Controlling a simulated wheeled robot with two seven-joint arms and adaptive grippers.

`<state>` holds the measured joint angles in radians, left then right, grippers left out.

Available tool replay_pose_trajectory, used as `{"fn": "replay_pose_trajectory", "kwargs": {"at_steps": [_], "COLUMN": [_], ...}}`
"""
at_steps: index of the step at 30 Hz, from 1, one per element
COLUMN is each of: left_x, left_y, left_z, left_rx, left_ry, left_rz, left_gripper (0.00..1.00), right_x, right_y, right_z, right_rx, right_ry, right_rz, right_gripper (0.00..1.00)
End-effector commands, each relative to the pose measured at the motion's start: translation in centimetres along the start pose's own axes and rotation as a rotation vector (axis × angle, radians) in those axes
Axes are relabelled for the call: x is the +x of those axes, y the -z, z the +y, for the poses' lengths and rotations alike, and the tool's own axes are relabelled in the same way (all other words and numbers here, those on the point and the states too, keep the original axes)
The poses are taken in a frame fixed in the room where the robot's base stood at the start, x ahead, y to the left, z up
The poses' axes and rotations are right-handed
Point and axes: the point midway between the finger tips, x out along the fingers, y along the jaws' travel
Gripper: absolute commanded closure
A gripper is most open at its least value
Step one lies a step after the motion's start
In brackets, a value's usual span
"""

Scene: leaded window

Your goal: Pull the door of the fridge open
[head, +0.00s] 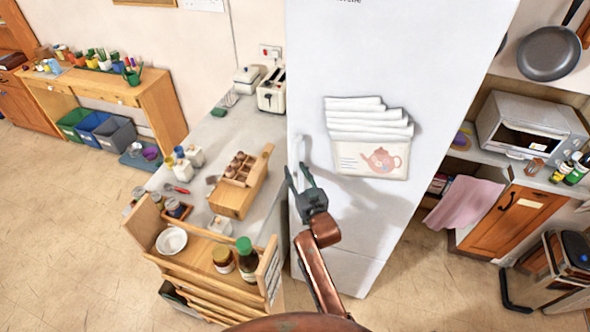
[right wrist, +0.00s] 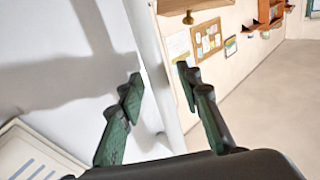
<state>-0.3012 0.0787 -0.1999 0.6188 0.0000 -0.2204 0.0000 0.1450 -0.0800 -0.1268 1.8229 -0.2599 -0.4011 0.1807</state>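The tall white fridge (head: 395,60) stands in the middle of the head view, and its door is shut. Its pale upright handle (head: 299,150) runs near the door's left edge. My right gripper (head: 300,178) is in front of that edge, at the handle's lower part. In the right wrist view, my right gripper (right wrist: 160,78) is open, with a white upright bar (right wrist: 152,55), which looks like the handle, between its fingers. Gaps show beside the bar; contact is not clear. My left gripper is not in view.
Paper envelopes with a teapot picture (head: 370,140) hang on the fridge front. A counter (head: 215,135) with a toaster (head: 271,92) and a wooden rack (head: 205,262) with jars stand at left. A toaster oven (head: 530,125) is at right. Floor is free at far left.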

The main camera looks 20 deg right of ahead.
Motion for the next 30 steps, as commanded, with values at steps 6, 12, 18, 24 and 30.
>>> {"fn": "replay_pose_trajectory", "kwargs": {"at_steps": [6,12,18,24,30], "left_x": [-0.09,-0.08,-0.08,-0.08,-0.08], "left_y": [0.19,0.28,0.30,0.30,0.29], "left_z": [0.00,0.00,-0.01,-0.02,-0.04], "left_rx": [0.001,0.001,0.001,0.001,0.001], "left_ry": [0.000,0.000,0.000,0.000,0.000], "left_rz": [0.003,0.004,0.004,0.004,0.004], "left_gripper": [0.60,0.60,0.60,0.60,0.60], "right_x": [0.64,0.61,0.60,0.59,0.59], "right_y": [-0.02,-0.04,-0.05,-0.05,-0.05], "right_z": [-0.02,-0.02,-0.03,-0.04,-0.04], "right_rx": [0.000,0.000,0.000,0.000,0.000], "right_ry": [0.000,0.001,0.001,0.001,0.001], "right_rz": [0.000,-0.001,-0.001,-0.001,-0.001], "right_gripper": [0.68,0.71,0.85,0.99,1.00]}}
